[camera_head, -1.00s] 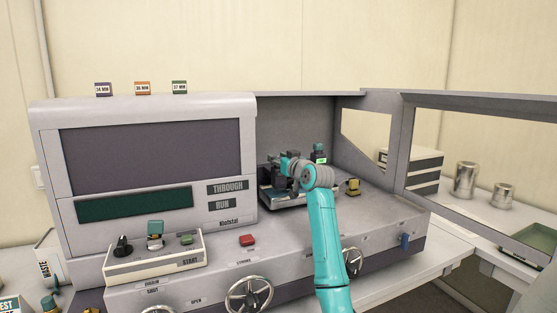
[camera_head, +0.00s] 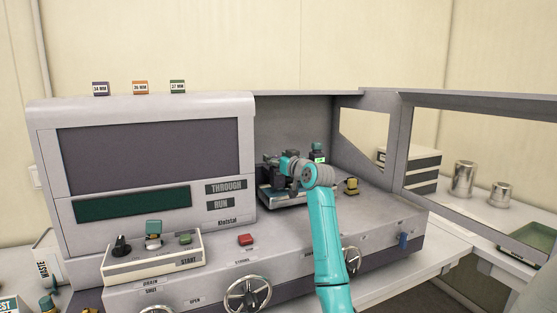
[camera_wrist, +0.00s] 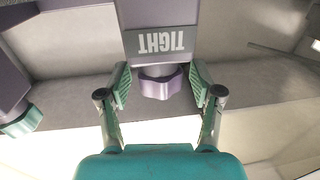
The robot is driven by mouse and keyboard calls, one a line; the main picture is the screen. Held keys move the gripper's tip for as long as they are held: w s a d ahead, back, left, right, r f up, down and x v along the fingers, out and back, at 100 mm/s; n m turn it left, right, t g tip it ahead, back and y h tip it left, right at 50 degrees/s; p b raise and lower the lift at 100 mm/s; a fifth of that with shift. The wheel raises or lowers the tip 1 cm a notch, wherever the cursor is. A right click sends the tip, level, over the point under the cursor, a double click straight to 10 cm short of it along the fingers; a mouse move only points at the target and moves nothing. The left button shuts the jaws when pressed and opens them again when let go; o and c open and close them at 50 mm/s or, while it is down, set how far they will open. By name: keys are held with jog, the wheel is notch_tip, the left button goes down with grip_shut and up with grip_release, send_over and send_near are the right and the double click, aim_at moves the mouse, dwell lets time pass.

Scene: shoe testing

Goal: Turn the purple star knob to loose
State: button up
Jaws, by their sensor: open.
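The purple star knob (camera_wrist: 162,84) shows in the wrist view, below a dark plate with the word TIGHT (camera_wrist: 161,42), which reads upside down there. My gripper (camera_wrist: 161,86) is open, with one teal-padded finger on each side of the knob. A gap shows between each finger and the knob; I cannot tell how deep the fingers reach along it. In the head view my gripper (camera_head: 285,165) is inside the machine's open bay, and the arm and fixture hide the knob there.
Another purple part with a teal end (camera_wrist: 22,122) stands at left in the wrist view. A yellow part (camera_head: 351,186) sits right of the fixture. The bay's side wall (camera_head: 350,135) and raised frame (camera_head: 480,115) stand to the right.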

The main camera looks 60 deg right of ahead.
jog(key=v, duration=1.2)
dwell(0.4)
